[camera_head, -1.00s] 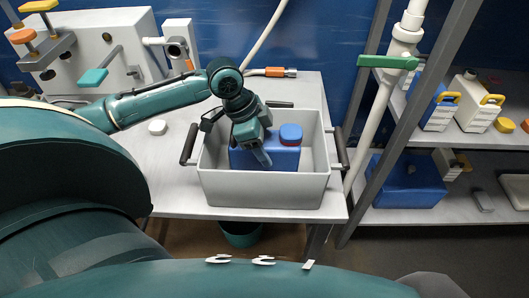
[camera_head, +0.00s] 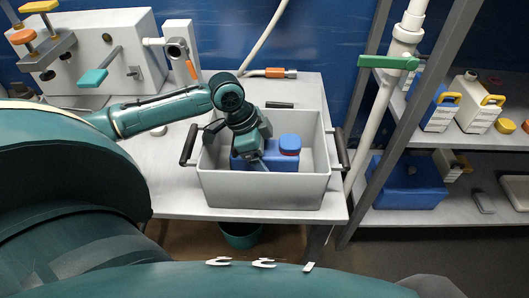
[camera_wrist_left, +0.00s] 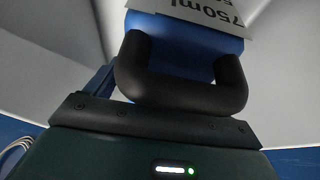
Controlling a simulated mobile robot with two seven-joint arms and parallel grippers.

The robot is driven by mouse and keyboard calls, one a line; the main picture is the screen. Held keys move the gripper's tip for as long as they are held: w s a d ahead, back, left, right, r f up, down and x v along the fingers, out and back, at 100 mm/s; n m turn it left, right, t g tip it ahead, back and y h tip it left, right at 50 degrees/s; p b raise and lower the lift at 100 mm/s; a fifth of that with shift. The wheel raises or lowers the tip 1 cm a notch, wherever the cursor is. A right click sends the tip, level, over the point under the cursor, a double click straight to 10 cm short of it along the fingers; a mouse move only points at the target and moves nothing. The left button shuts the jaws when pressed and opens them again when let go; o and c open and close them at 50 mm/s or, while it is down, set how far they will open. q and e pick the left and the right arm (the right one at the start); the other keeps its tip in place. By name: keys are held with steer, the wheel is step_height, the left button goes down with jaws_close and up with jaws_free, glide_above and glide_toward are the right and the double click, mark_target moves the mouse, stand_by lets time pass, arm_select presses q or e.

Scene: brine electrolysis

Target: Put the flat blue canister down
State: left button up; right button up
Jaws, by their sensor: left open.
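The flat blue canister (camera_head: 288,158), with a blue cap and a reddish ring under it, sits low inside the grey tub (camera_head: 262,190). The tub's front wall hides its lower part, so I cannot see its contact with the tub floor. My left gripper (camera_head: 257,163) reaches down into the tub at the canister's left part. In the left wrist view the dark fingers of this gripper (camera_wrist_left: 186,58) are open around a blue part of the canister (camera_wrist_left: 185,40). A white label reading 750ml (camera_wrist_left: 212,12) shows beyond it. My right gripper is out of view.
The tub stands on a light table (camera_head: 175,190), with black handles (camera_head: 188,145) at its sides. A white puck (camera_head: 159,130) lies left of it. An orange-tipped hose (camera_head: 280,73) lies behind. A grey post (camera_head: 385,120) and shelves with bottles (camera_head: 478,103) stand right.

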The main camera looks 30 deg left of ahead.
arm_select(q)
steer(key=p+v, duration=0.1)
steer(key=v, duration=1.1)
steer(key=shift+r, duration=0.2)
steer(key=shift+d+f, duration=0.1)
steer(key=shift+d, duration=0.05)
